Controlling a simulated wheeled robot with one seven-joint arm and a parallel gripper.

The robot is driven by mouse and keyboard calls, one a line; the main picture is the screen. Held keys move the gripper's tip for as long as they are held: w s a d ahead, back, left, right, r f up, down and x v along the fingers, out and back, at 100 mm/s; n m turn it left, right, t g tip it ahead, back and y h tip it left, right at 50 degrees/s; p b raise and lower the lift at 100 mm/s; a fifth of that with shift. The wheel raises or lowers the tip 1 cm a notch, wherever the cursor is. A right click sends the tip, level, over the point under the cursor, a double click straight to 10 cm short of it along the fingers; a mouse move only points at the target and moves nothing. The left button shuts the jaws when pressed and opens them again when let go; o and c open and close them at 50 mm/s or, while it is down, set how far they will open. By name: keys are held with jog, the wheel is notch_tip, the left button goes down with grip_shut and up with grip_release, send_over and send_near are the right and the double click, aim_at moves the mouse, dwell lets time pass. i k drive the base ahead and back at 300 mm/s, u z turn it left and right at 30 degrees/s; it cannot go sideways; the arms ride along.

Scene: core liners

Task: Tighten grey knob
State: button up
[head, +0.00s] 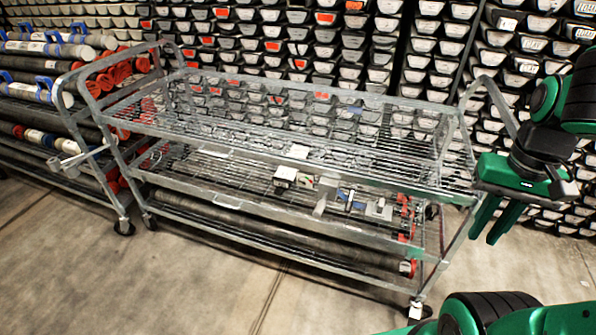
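I cannot make out a grey knob for certain; any knob is too small to tell. Small metal devices sit on the middle shelf of the metal cart (225,197): a boxy one (286,176) near the middle and a clamp-like one (378,209) to its right. My gripper (494,226) is at the right, with green fingers pointing down, apart and with nothing between them. In the picture it is beside the cart's right end, to the right of the devices.
Long dark tubes (290,238) with red ends lie on the cart's lowest shelf. Another cart with tubes and blue clamps (50,48) stands at the left. Racks of core liners (290,45) fill the back. The concrete floor (180,280) in front is clear.

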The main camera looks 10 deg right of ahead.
aim_at(404, 267)
jog(key=u, duration=0.6)
jog(key=k, duration=0.9)
jog(key=u, duration=0.1)
